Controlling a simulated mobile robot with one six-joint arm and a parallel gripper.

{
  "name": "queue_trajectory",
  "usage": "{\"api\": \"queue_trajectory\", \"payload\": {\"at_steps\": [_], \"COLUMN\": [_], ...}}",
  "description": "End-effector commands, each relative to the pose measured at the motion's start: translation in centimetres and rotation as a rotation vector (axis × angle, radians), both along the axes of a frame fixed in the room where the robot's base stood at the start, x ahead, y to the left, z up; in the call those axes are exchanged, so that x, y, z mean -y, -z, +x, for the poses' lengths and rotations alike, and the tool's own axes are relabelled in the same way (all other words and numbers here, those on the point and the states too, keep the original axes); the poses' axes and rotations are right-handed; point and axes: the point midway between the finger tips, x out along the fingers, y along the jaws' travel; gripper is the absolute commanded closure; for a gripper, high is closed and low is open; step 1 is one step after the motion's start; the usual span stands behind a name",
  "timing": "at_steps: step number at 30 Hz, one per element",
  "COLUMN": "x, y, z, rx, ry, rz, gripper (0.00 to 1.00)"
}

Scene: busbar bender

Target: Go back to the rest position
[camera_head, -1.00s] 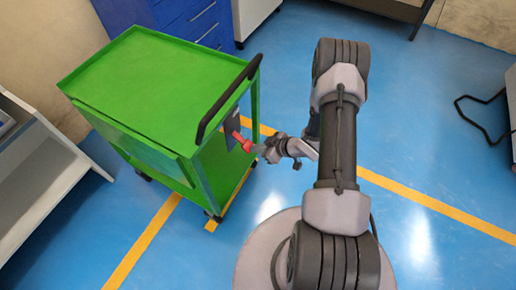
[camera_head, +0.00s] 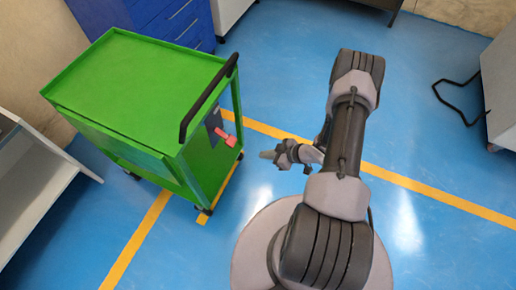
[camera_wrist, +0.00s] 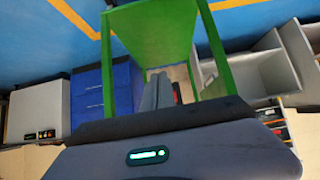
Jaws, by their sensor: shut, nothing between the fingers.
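My gripper (camera_head: 268,155) is in the head view, to the right of the green cart and clear of it. Its fingers are together with nothing between them. In the wrist view the closed fingers (camera_wrist: 157,92) point toward the cart. The green cart (camera_head: 140,85) has an empty top tray and a black handle (camera_head: 208,97). A red handle (camera_head: 227,138) on a dark plate sits at the cart's right end, apart from my gripper. In the wrist view the red part is mostly hidden behind the fingers.
A blue drawer cabinet (camera_head: 180,22) stands behind the cart. A grey shelf unit (camera_head: 40,185) is at the left. A light cabinet (camera_head: 500,90) with a black cable (camera_head: 462,105) is at the right. Blue floor (camera_head: 290,80) with yellow lines is clear around my arm.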

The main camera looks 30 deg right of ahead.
Motion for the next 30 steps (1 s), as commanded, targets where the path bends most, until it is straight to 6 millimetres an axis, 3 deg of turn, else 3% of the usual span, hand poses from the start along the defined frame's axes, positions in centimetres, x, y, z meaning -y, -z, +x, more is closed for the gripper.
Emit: {"api": "queue_trajectory", "payload": {"at_steps": [14, 17, 20, 23, 24, 26, 27, 29, 30], "x": [0.2, 2.3, 6.3, 8.3, 8.0, 6.7, 5.2, 2.3, -0.1], "y": [-0.1, -2.3, -9.1, -19.3, -23.5, -29.6, -33.2, -37.9, -40.5], "z": [0.0, 2.1, 6.3, 9.1, 9.3, 8.6, 7.4, 4.9, 2.8], "rx": [0.000, -0.026, -0.086, -0.137, -0.151, -0.169, -0.182, -0.205, -0.225], "ry": [0.001, 0.037, 0.159, 0.354, 0.437, 0.560, 0.637, 0.737, 0.793], "rz": [-0.005, -0.076, -0.233, -0.355, -0.377, -0.376, -0.356, -0.297, -0.239], "gripper": [1.00, 1.00, 1.00, 1.00, 1.00, 1.00, 1.00, 1.00, 1.00]}}
